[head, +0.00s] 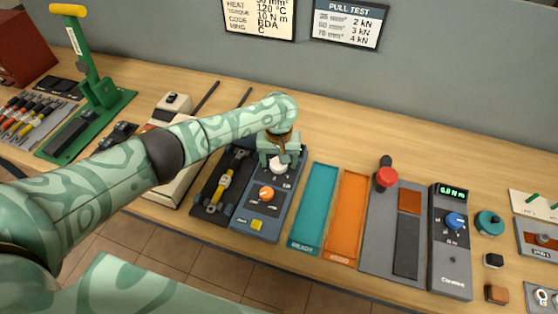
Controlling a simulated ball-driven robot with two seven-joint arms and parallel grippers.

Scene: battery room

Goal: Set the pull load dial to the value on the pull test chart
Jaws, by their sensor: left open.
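The pull test chart (348,22) hangs on the wall and lists three sizes in mm² against 2 kN, 3 kN and 4 kN. A dark grey-blue control box (246,211) on the bench carries a white dial (279,167), an orange knob (266,194) and a yellow button (256,225). My left gripper (279,158) is open, pointing down at the white dial with its fingers around or just above it; I cannot tell whether they touch. The gripper partly hides the dial, and its scale is too small to read. My right gripper is not in view.
A pull fixture (221,185) with a yellow piece adjoins the box on the left. A teal tray (314,208) and an orange tray (347,216) lie to the right. Another wall chart (259,17) reads 50 mm², 120 °C, 10 N m. A torque meter (450,262) stands further right.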

